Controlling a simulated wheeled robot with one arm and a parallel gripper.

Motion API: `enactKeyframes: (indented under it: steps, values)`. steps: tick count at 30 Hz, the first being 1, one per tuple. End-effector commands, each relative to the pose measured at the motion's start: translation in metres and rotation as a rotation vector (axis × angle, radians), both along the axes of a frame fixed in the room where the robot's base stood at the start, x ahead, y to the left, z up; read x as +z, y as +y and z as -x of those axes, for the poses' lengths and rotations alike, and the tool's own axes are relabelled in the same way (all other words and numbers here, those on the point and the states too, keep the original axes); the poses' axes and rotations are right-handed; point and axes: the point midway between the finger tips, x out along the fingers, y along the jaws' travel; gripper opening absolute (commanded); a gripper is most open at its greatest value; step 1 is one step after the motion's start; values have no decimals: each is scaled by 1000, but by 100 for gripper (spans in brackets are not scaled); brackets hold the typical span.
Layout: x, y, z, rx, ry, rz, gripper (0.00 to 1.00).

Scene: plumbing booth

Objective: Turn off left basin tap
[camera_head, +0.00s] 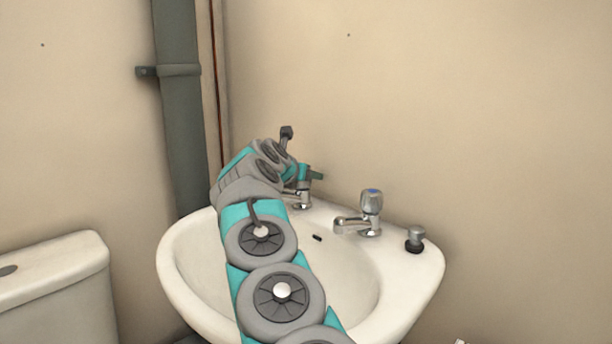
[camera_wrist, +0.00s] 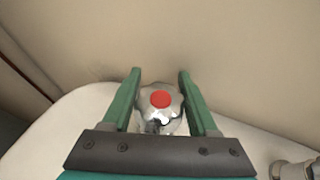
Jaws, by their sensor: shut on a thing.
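The left basin tap has a chrome head with a red top, and it shows in the wrist view (camera_wrist: 160,101) between my two green fingers. In the head view the left tap's chrome body (camera_head: 302,199) shows just below my gripper (camera_head: 310,174), which hides its head. My gripper, also in the wrist view (camera_wrist: 160,78), comes down over the tap from above and is shut on its head. The right tap (camera_head: 371,203), chrome with a blue-grey top, stands apart to the right. Water flow from the left tap cannot be made out.
The white basin (camera_head: 420,285) lies under my arm. A grey pipe (camera_head: 183,110) runs up the wall at left, and a toilet cistern (camera_head: 60,290) stands at lower left. The wall is close behind the taps.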

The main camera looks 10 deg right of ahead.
Motion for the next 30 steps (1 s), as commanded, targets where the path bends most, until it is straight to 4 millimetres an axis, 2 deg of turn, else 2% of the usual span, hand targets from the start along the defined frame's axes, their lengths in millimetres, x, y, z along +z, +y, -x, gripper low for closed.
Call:
enactKeyframes:
  steps: [16,17,24,30]
  values:
    - [0,1,0,-7,0,1,4]
    - [0,1,0,-7,0,1,63]
    - [0,0,0,-7,0,1,90]
    - [0,0,0,-7,1,0,90]
